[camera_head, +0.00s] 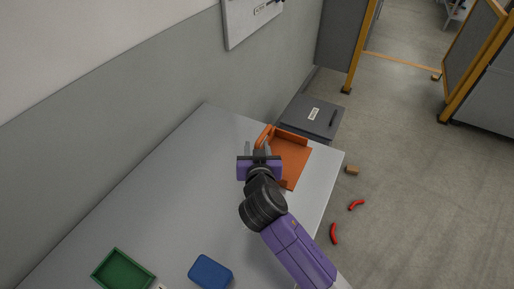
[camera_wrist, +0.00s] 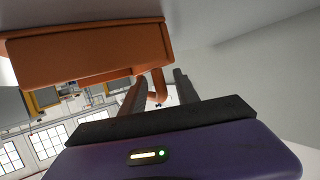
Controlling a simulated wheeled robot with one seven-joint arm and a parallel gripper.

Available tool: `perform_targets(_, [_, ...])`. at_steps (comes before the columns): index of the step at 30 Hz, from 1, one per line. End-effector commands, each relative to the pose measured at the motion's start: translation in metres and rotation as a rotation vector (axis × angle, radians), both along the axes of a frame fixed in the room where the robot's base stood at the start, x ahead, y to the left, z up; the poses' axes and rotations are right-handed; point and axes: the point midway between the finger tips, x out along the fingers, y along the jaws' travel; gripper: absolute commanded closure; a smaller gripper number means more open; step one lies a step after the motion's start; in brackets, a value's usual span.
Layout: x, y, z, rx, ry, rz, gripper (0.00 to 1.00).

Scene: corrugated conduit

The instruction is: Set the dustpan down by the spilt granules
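The orange dustpan (camera_head: 293,160) is at the far right corner of the grey table (camera_head: 190,190), its raised back edge away from me. It fills the upper left of the wrist view (camera_wrist: 85,52), with its handle (camera_wrist: 158,86) showing between my fingers. My gripper (camera_head: 261,149) is at the dustpan's left side. Its two fingers are spread on either side of the handle, and a gap seems to show between handle and fingers. I cannot tell whether they touch it. I see no spilt granules in either view.
A green tray (camera_head: 103,275) and a blue box (camera_head: 210,272) are at the near end of the table. A dark grey cabinet (camera_head: 310,116) stands beyond the far edge. Red curved pieces (camera_head: 334,234) and a brown block (camera_head: 352,170) lie on the floor at right. The table's middle left is clear.

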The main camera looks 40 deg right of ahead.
Motion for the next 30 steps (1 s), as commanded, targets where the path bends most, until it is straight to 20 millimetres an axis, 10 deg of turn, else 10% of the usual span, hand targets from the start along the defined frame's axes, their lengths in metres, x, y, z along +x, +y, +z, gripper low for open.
perform_targets(30, [-0.090,0.068,0.044,0.000,0.000,0.000,0.63])
